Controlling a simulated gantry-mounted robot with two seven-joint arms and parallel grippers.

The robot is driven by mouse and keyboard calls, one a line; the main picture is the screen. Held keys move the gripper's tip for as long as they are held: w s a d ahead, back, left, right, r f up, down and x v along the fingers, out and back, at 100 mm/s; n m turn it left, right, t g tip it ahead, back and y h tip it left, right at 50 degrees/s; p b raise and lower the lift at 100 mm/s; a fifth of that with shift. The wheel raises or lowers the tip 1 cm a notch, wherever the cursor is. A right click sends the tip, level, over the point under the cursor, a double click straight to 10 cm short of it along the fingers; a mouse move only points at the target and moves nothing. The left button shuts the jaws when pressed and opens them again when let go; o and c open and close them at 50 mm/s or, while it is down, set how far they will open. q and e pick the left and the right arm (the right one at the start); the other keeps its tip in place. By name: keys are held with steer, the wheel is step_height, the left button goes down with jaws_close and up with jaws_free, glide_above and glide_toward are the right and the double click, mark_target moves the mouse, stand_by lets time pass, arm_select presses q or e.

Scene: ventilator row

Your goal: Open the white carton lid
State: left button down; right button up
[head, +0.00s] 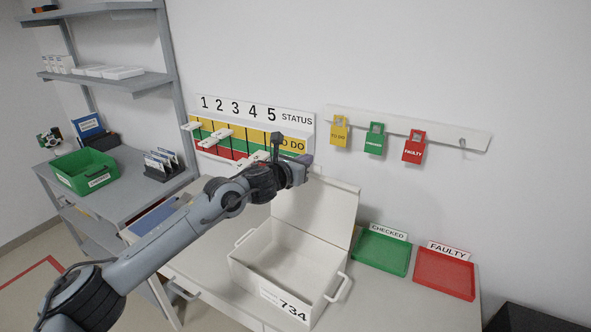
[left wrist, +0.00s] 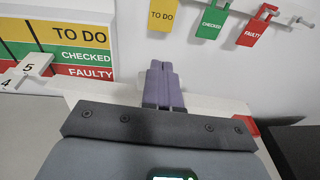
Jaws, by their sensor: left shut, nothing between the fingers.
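The white carton (head: 258,285) marked 734 stands on the worktop with its inside showing empty. Its lid (head: 318,213) is swung up and stands raised at the carton's back side. My left gripper (head: 303,165) is at the lid's upper left edge, near the wall; I cannot tell whether it touches the lid. In the left wrist view its purple fingers (left wrist: 163,88) are together with nothing between them. My right gripper is not in view.
A green CHECKED tray (head: 380,253) and a red FAULTY tray (head: 444,274) lie right of the carton. The status board (head: 250,130) and hanging tags (head: 376,139) are on the wall behind. A green bin (head: 84,171) stands on the left shelf unit.

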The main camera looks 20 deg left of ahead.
arm_select(q)
steer(key=s+d+r+n+t+h, duration=0.15)
steer(key=s+r+n, duration=0.5)
steer(key=n, duration=0.75)
steer(key=s+d+r+n, duration=0.2)
steer(key=s+r+n, duration=0.45)
steer(key=n, duration=0.75)
steer(key=a+f+n+y, duration=0.1)
steer(key=a+f+n, duration=0.25)
steer(key=f, duration=0.35)
steer(key=a+f+n, duration=0.3)
steer(key=f+n, duration=0.2)
steer(key=f, duration=0.2)
steer(key=f+p+x, duration=0.1)
steer(key=p+x, duration=0.2)
steer(key=x, duration=1)
steer(key=shift+f+g, duration=0.4)
steer(key=shift+g, duration=0.05)
